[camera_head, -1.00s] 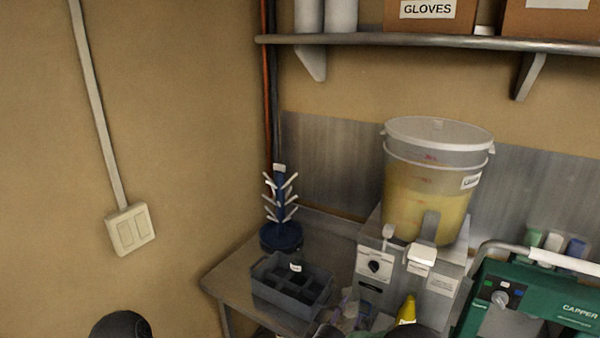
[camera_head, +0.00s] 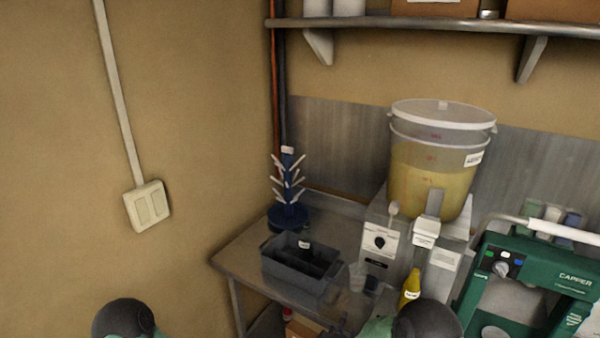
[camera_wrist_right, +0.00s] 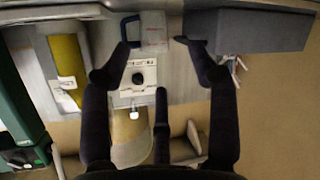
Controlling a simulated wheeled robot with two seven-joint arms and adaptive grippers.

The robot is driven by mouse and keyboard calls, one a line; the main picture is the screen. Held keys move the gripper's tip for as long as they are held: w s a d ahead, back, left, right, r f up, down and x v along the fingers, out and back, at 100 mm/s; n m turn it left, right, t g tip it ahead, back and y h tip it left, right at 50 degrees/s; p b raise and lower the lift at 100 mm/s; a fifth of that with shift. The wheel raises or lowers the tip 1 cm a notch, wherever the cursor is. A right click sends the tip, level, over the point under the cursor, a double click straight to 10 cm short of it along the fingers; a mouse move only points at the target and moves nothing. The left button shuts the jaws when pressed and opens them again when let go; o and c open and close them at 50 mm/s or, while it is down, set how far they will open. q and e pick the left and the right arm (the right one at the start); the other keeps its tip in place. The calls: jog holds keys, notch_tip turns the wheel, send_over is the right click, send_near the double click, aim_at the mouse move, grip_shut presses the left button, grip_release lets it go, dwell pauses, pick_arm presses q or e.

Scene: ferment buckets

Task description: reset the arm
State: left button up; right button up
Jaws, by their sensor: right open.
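My right gripper (camera_head: 342,328) shows only in part at the bottom edge of the head view, below the grey crate and beside my dark right arm joint. In the right wrist view my right gripper (camera_wrist_right: 153,48) has its dark fingers spread wide, with nothing between them. Beyond them is the front of the filler (camera_wrist_right: 138,79) with its black knob, which also stands in the head view (camera_head: 380,243). Of my left arm only a dark rounded part shows at the bottom left; its gripper is out of view.
A grey divided crate (camera_head: 300,284) and a blue bottle tree (camera_head: 288,215) stand on the metal table (camera_head: 235,262). A lidded bucket of yellow liquid (camera_head: 430,180) sits above the filler. A yellow bottle (camera_head: 410,288) and a green capper (camera_head: 545,270) are to the right.

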jog(key=s+f+m+g+y+b, duration=0.1)
jog(key=s+f+g+y, duration=0.15)
jog(key=s+f, duration=0.4)
jog(key=s+f+m+g+y+b, duration=0.1)
jog(key=s+f+g+y, duration=0.2)
jog(key=f, duration=0.6)
jog(key=s+a+f+m+g+y, duration=0.1)
jog(key=s+f+g, duration=0.2)
jog(key=s, duration=0.7)
jog(key=s+a+f+m+g+y+b, duration=0.1)
jog(key=s+f+m+g, duration=0.1)
jog(key=s, duration=0.9)
jog(key=shift+s+a+f+g+b, duration=0.2)
jog(key=shift+a+f+g+b, duration=0.15)
jog(key=shift+f+g, duration=0.75)
